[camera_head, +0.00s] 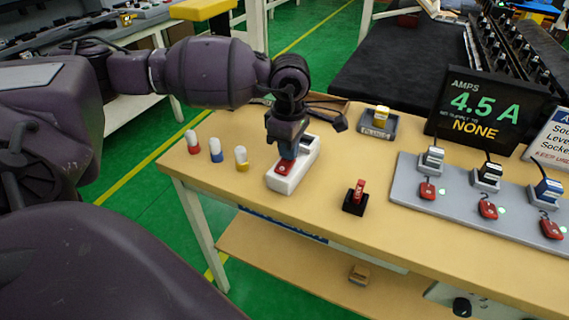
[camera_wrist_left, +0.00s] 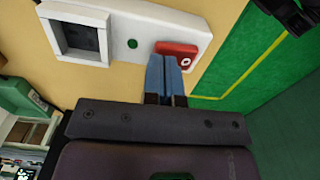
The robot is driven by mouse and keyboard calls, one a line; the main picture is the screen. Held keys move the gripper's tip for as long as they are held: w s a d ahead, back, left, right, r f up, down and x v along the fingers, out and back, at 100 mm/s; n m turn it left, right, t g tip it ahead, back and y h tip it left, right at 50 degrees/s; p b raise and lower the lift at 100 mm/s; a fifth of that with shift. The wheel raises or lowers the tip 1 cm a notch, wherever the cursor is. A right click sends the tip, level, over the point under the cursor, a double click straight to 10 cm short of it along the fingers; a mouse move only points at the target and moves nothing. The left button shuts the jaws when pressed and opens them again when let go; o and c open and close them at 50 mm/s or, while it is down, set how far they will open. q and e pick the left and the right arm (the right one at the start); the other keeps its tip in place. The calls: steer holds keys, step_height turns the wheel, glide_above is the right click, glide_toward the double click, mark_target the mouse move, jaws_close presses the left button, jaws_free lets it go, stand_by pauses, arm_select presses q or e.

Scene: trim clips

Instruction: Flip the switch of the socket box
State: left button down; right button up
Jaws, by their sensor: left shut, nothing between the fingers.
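The white socket box (camera_head: 279,184) lies on the wooden bench. Its red rocker switch (camera_head: 286,167) is at the near end. In the left wrist view the box (camera_wrist_left: 132,25) shows a dark square socket (camera_wrist_left: 84,38), a small green dot and the red switch (camera_wrist_left: 178,48). My left gripper (camera_head: 288,153) points down at the switch with its fingers shut and empty. In the left wrist view its blue fingertips (camera_wrist_left: 165,62) are at the switch's edge; I cannot tell whether they touch. My right gripper is not in view.
Red, blue and yellow capped plugs (camera_head: 216,150) stand left of the box. A black block with a red lever (camera_head: 355,197) stands to its right. A grey panel (camera_head: 405,185) carries several plugs and red switches. Behind it a display (camera_head: 483,112) reads 4.5 A.

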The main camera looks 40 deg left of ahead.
arm_select(q)
steer(key=shift+f, duration=0.3)
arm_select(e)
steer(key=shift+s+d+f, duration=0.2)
arm_select(q)
steer(key=shift+f, duration=0.15)
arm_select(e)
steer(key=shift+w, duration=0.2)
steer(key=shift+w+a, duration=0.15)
arm_select(q)
steer(key=shift+r, duration=0.75)
steer(key=shift+r+p, duration=0.8)
steer(key=shift+r, duration=0.8)
steer(key=shift+r+p, duration=0.4)
steer(key=shift+r, duration=0.8)
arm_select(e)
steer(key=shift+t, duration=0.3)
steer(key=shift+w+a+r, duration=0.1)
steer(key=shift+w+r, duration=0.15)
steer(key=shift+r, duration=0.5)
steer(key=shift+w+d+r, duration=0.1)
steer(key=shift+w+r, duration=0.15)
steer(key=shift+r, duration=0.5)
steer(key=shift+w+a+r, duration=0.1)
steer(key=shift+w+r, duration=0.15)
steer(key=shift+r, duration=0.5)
